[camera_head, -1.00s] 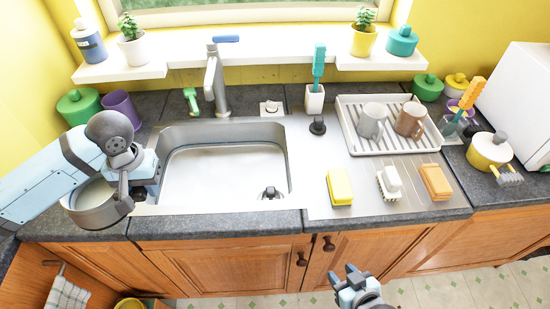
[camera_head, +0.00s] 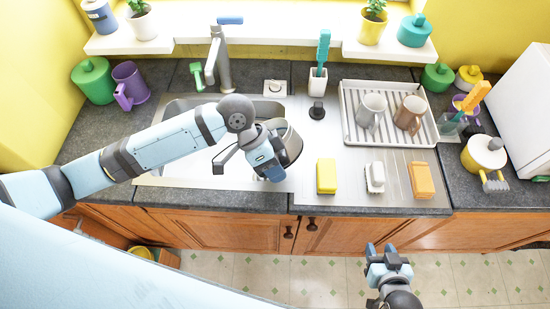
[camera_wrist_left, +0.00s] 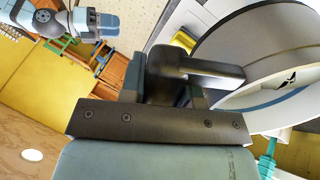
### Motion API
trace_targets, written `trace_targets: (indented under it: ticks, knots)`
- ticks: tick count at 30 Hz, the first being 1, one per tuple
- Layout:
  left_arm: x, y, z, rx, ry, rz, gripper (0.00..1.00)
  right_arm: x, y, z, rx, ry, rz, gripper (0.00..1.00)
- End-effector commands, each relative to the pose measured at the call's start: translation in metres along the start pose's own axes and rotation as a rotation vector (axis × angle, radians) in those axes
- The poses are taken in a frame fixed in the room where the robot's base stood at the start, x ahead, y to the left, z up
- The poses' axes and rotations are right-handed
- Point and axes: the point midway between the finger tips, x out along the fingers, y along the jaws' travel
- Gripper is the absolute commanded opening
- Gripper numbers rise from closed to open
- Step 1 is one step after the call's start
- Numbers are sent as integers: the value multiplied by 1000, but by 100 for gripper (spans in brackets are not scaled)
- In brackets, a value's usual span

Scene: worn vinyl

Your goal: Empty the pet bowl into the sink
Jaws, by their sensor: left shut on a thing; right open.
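The metal pet bowl (camera_head: 284,130) is tipped on its side over the right part of the sink (camera_head: 184,108). My left gripper (camera_head: 268,155) is shut on it. In the left wrist view the bowl (camera_wrist_left: 222,48) fills the upper right, with a dark handle-like part between the fingers. Whether anything is left in the bowl cannot be made out. The drain is hidden behind my arm and the bowl. My right gripper (camera_head: 385,255) is open and empty, low in front of the cabinets.
The faucet (camera_head: 222,60) stands behind the basin. A yellow sponge (camera_head: 326,176), a brush (camera_head: 375,177) and an orange sponge (camera_head: 421,180) lie on the drainboard right of the sink. A rack (camera_head: 350,125) with two mugs stands behind them.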

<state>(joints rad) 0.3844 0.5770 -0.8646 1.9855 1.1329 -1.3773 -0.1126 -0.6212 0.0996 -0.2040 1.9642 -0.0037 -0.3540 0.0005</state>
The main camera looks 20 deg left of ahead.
Motion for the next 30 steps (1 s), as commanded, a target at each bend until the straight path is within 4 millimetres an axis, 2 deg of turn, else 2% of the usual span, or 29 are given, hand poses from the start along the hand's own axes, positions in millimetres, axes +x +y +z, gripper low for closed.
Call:
trace_targets:
  ticks: [8, 19, 28, 30]
  knots:
    - [8, -3, 3, 6, 1, 6, 0, 1, 5, 7, -5, -12, 7, 43]
    - [34, -16, 16, 4, 5, 10, 0, -1, 3, 1, -8, -1, 2, 43]
    - [2, -16, 16, 3, 152, 155, 0, -1, 2, 0, -9, 1, -1, 43]
    - [-2, -17, 17, 2, 185, 189, 0, 2, 2, 5, -12, 0, -1, 43]
